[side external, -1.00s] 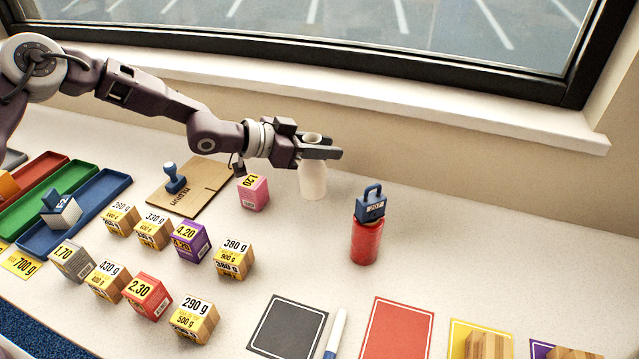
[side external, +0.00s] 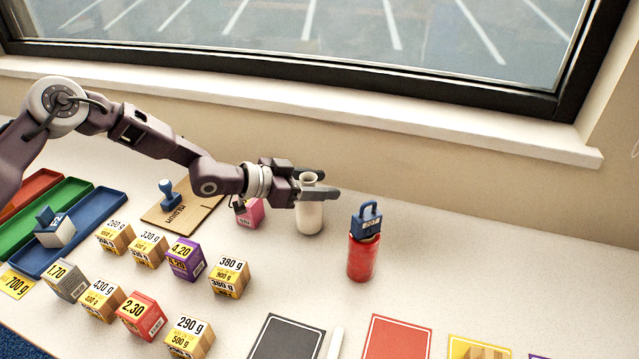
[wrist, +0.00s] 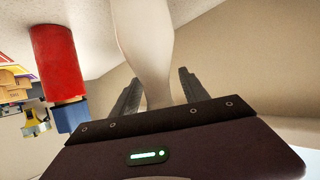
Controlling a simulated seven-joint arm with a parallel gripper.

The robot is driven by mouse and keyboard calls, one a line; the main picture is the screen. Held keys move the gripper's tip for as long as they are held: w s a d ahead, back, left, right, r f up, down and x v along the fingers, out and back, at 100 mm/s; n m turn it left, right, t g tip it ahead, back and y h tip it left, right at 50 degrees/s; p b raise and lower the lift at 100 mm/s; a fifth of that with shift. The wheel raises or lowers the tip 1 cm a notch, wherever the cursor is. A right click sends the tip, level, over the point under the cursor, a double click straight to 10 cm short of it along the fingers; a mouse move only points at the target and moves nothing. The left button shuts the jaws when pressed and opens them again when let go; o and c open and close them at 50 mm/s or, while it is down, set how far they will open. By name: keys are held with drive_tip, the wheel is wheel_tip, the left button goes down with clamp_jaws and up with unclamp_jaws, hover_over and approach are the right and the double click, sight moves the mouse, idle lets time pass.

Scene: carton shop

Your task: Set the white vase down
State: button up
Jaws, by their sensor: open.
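The white vase (side external: 309,213) stands upright on the pale table near the back, below the window sill. It also shows in the wrist view (wrist: 147,45). My gripper (side external: 318,191) is around the vase's upper part, with one finger on each side. The fingers are open, and in the wrist view (wrist: 158,88) gaps show between them and the vase's neck. In the side view the near finger hides part of the vase just below its rim.
A pink box (side external: 250,213) is close on the left. Several price boxes (side external: 186,259) stand front left. The table right of the red cylinder is clear.

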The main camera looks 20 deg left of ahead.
drive_tip(key=shift+r, duration=0.1)
drive_tip(key=shift+s+a+r, duration=0.15)
drive_tip(key=shift+s+a, duration=0.05)
drive_tip(key=shift+a, duration=0.05)
drive_tip(key=v, duration=1.1)
drive_tip(key=shift+s, duration=0.2)
drive_tip(key=shift+a, duration=0.2)
drive_tip(key=s+a+r+n+g+y, duration=0.1)
drive_tip(key=s+a+r+n+y, duration=0.4)
drive_tip(key=s+a+r+y, duration=0.7)
drive_tip(key=s+r+n+g+h, duration=0.1)
drive_tip(key=s+n, duration=0.1)
drive_tip(key=s, duration=1)
drive_tip(key=s+a+r+n+g+h, duration=0.1)
drive_tip(key=s+n, duration=0.1)
drive_tip(key=s, duration=1)
drive_tip(key=shift+s+r+g+h, duration=0.2)
drive_tip(key=shift+r+g+h, duration=0.1)
drive_tip(key=shift+r+g, duration=0.1)
drive_tip(key=shift+a, duration=0.1)
